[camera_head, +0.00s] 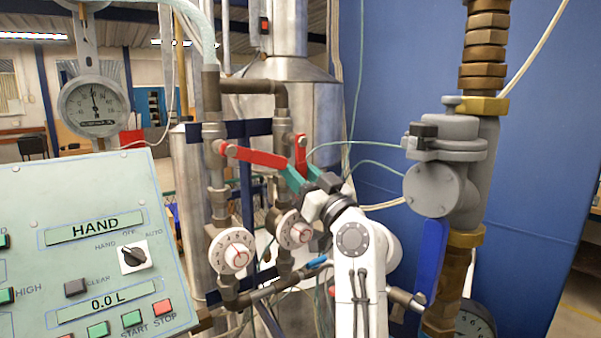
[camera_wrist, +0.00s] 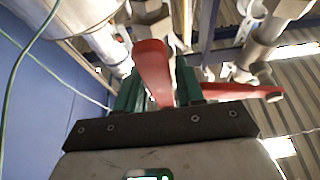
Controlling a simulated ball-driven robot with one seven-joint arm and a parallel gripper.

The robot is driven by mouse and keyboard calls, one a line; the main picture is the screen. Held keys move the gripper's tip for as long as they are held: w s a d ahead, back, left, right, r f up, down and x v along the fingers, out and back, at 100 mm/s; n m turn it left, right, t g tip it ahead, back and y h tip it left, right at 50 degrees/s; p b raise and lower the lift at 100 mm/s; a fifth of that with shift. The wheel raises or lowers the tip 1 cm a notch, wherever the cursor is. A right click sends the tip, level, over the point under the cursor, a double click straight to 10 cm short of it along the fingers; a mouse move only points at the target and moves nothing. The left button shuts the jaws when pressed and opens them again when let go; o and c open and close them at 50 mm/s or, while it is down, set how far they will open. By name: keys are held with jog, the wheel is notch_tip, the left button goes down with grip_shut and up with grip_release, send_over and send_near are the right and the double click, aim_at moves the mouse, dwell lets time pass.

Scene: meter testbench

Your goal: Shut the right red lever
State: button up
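The right red lever (camera_head: 300,155) hangs down from its pivot on the right pipe, its lower end between my gripper's green fingers. My gripper (camera_head: 302,177) reaches it from below right in the head view. In the wrist view the right red lever (camera_wrist: 152,72) points toward the camera between the two fingers of my gripper (camera_wrist: 159,95), with narrow gaps beside it. The fingers look apart, not clamped. The left red lever (camera_head: 252,156) reaches sideways from the left pipe, its free end close to my fingers. It also shows in the wrist view (camera_wrist: 240,92), partly behind a finger.
Two white dial meters (camera_head: 231,251) sit on the pipes below the levers. A control panel (camera_head: 85,205) stands at the left front, with a round gauge (camera_head: 94,106) behind it. A large grey valve (camera_head: 440,185) with a blue lever (camera_head: 430,260) stands on the right.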

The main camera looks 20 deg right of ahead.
jog(key=shift+c, duration=0.2)
grip_shut()
jog(key=shift+f, duration=0.1)
